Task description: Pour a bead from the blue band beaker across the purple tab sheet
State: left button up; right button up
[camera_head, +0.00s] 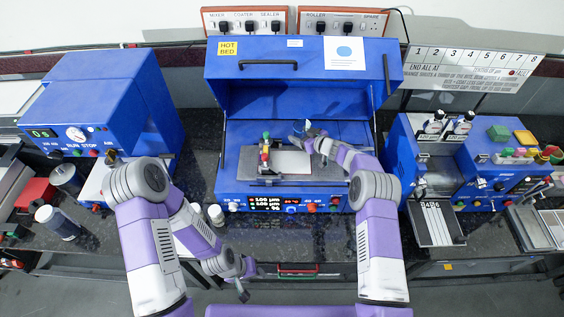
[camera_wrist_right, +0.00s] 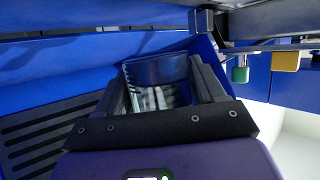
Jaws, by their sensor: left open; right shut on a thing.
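A beaker (camera_wrist_right: 156,70) is between the fingers of my right gripper (camera_wrist_right: 170,95) in the right wrist view, its bluish upper part facing the camera. In the head view my right gripper (camera_head: 303,140) is shut on it above the bed of the open blue hot-bed machine. The beaker is tiny there and its tilt cannot be told. A pale grey sheet (camera_head: 290,164) lies flat on the bed, below the gripper. No purple tab can be made out on it. My left gripper (camera_head: 243,291) hangs low at the front, away from the bed, open and empty.
A coater bar with red and green parts (camera_head: 265,153) stands across the bed's left side. The raised blue lid (camera_head: 304,76) is behind the bed. Blue machines stand left (camera_head: 105,100) and right (camera_head: 430,150). A white-capped jar (camera_head: 216,214) stands before the hot bed.

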jog(key=shift+s+a+f+n+b, duration=0.25)
jog(key=shift+f+n+b, duration=0.15)
jog(key=shift+n+b, duration=0.15)
jog(key=shift+a+r+n+t+h+b, duration=0.2)
jog(key=shift+n+t+h+b, duration=0.1)
jog(key=shift+t+b, duration=0.15)
jog(key=n+b, duration=0.1)
jog(key=b, duration=0.2)
jog(key=s+a+n+t+b, duration=0.1)
jog(key=b, duration=0.2)
jog(key=shift+f+h+b, duration=0.3)
jog(key=shift+h, duration=0.1)
jog(key=shift+s+a+r+n+t+b, duration=0.25)
jog(key=shift+s+a+r+n+b, duration=0.2)
jog(key=shift+b, duration=0.65)
jog(key=shift+f+n+h+b, duration=0.1)
jog(key=shift+n+h+b, duration=0.2)
jog(key=shift+b, duration=0.65)
jog(key=shift+t, duration=0.3)
jog(key=shift+d+r, duration=0.1)
jog(key=shift+r, duration=0.15)
jog(key=shift+f, duration=0.15)
